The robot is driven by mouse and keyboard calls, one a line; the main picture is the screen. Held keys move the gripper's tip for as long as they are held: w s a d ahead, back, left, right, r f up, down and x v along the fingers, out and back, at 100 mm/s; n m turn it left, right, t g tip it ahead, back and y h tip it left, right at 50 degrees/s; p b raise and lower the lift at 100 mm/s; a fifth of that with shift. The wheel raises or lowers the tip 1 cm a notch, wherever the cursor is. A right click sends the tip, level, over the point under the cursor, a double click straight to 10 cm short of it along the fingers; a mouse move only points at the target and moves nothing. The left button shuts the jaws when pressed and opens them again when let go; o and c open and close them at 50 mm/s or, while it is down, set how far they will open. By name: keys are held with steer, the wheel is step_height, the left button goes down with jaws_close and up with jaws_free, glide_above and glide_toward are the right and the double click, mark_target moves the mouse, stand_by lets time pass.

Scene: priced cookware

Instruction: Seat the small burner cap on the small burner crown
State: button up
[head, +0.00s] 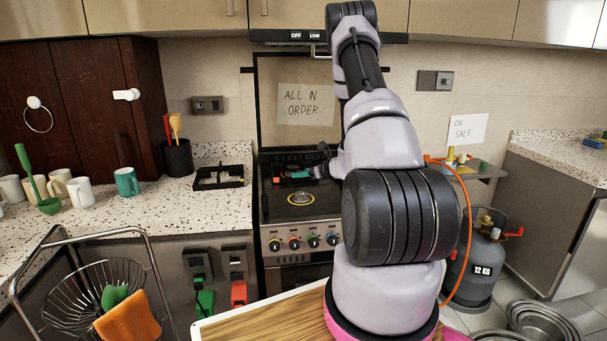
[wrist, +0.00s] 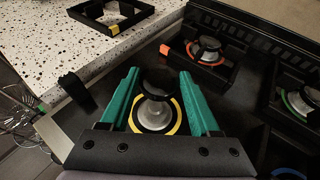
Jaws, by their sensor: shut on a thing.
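My gripper (wrist: 158,78) has green fingers and is shut on a dark round burner cap (wrist: 157,77), which shows between the fingertips in the wrist view. Below the cap in that view is a pale metal burner crown (wrist: 155,113) inside a yellow ring. The cap looks apart from the crown, but the height between them is hard to tell. In the head view the yellow-ringed burner (head: 300,198) sits at the front of the stove top. My gripper there is small and partly hidden by my arm, over the back of the stove.
Burners with orange (wrist: 207,52), green (wrist: 300,100) and blue (wrist: 288,173) marks stand right of my gripper, the first two within black grates. A loose black grate with a yellow mark (wrist: 112,27) lies on the speckled counter (wrist: 40,50). The stove's raised lid (head: 270,90) stands behind.

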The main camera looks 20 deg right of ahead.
mark_target(304, 195)
steer(key=shift+f, duration=2.35)
steer(key=shift+f, duration=0.1)
steer(key=shift+f, duration=0.7)
steer(key=shift+f, duration=0.3)
steer(key=o, duration=1.4)
steer(key=shift+o, duration=0.4)
steer(key=shift+s, duration=0.1)
steer(key=v, duration=1)
steer(key=shift+s+r, duration=0.2)
steer(key=shift+s, duration=0.1)
